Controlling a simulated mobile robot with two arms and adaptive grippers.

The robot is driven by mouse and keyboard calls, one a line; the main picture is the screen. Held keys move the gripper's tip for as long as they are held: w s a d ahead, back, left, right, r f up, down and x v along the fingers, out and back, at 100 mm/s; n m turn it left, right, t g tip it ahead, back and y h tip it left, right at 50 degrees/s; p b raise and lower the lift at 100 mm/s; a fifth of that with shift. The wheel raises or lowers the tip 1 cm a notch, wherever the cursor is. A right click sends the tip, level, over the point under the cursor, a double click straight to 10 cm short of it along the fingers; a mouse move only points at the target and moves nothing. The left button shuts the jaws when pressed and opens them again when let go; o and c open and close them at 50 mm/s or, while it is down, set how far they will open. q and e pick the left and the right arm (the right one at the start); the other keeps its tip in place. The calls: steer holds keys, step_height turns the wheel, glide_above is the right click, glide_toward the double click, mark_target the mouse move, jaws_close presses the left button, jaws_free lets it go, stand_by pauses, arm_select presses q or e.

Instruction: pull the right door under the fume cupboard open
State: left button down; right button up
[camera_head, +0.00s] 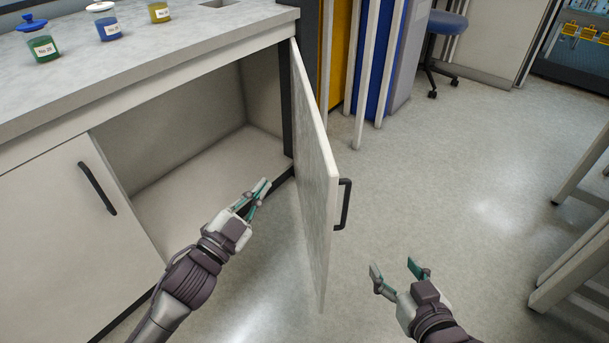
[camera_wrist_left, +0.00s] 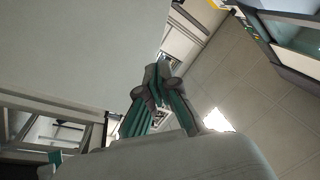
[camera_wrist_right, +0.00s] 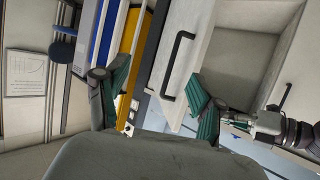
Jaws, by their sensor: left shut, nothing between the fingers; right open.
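The right door (camera_head: 317,170) under the fume cupboard stands swung wide open, hinged at its far edge, with its black handle (camera_head: 343,204) on the outer face. The handle also shows in the right wrist view (camera_wrist_right: 178,66). My left gripper (camera_head: 264,187) is shut and empty, on the inner side of the door in front of the open compartment. In the left wrist view its fingers (camera_wrist_left: 160,72) are together. My right gripper (camera_head: 396,268) is open and empty on the outer side of the door, apart from the handle.
The compartment (camera_head: 190,180) behind the door looks empty. The left door (camera_head: 75,235) is closed, with its own black handle (camera_head: 97,188). Labelled jars (camera_head: 106,22) stand on the counter (camera_head: 190,40). A blue stool (camera_head: 445,24) is at the back. Table legs (camera_head: 580,265) stand at right; floor between is clear.

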arm_select(q)
steer(key=w+d+r+m+g+h, duration=0.15)
steer(key=m+g+h, duration=0.25)
steer(key=m+h, duration=0.4)
steer(key=m+g, duration=1.1)
steer(key=m, duration=0.1)
glide_toward(323, 178)
steer(key=d+b, duration=0.1)
steer(key=d, duration=0.2)
steer(key=w+d+b, duration=0.1)
steer(key=d, duration=0.1)
steer(key=shift+w+d+f+b, duration=0.15)
steer(key=shift+d+f+b, duration=0.15)
steer(key=shift+d+b, duration=0.05)
steer(key=shift+w+d, duration=0.15)
steer(key=shift+d, duration=0.6)
arm_select(e)
step_height(323, 178, up, 11)
steer(key=w+a+t+y, duration=0.1)
steer(key=a+t+y, duration=0.1)
steer(key=t, duration=0.5)
steer(key=shift+w+r+y, duration=0.2)
steer(key=shift+w+y, duration=0.2)
arm_select(q)
steer(key=shift+d, duration=0.1)
